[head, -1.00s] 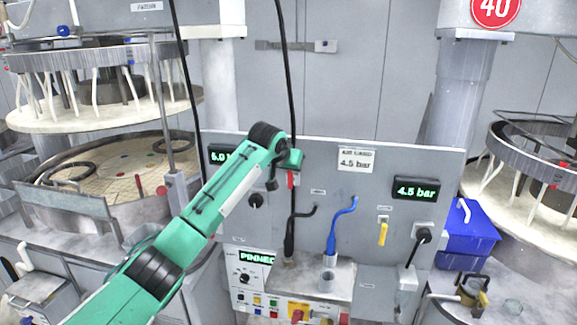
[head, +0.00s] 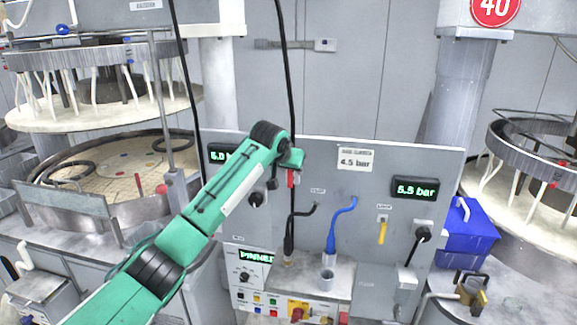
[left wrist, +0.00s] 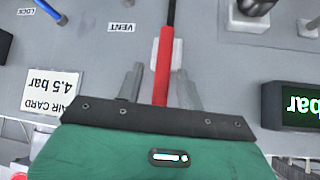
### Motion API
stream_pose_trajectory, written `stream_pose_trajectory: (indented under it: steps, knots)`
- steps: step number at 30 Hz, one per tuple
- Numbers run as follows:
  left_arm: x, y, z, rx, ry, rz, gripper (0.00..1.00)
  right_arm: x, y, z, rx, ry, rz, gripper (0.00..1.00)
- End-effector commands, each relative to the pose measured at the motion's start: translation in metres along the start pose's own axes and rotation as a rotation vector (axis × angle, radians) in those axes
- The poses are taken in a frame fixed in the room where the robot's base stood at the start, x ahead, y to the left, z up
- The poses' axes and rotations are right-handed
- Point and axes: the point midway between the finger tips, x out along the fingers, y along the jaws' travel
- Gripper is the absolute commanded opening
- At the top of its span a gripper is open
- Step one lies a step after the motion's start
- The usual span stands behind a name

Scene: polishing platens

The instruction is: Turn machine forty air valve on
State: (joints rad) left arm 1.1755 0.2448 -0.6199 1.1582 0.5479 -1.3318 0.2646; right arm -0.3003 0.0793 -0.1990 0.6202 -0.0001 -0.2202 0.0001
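The grey panel (head: 330,225) carries a red lever handle (head: 291,179) left of centre. In the left wrist view, which is upside down, the red handle (left wrist: 162,65) runs between the two fingers of my left gripper (left wrist: 160,88). A gap shows on each side, so the gripper is open around the handle. In the head view my left gripper (head: 291,160) covers the handle's upper end. The right display (head: 415,190) appears to read 5.5 bar; the left display (head: 222,155) is partly covered by my arm. An air card (head: 356,159) reads 4.5 bar. My right gripper is not in view.
A blue handle (head: 345,215) and a yellow handle (head: 382,232) are on the panel right of the red one. Black hoses hang past the panel. A blue box (head: 468,235) and a brass padlock (head: 472,294) are at the right. A red 40 sign (head: 495,9) is above.

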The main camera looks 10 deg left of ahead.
Motion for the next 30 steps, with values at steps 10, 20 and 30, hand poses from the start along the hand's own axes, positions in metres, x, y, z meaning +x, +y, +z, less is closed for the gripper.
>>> stream_pose_trajectory:
  steps: [10,20,30]
  knots:
    - [-0.049,0.0,0.003,0.001,0.007,0.0,0.37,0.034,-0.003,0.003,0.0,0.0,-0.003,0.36]
    - [-0.117,0.0,0.002,0.001,0.003,0.0,0.37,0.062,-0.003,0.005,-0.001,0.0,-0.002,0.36]
    - [-0.137,0.001,0.0,0.0,-0.001,0.0,0.37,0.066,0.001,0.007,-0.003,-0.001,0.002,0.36]
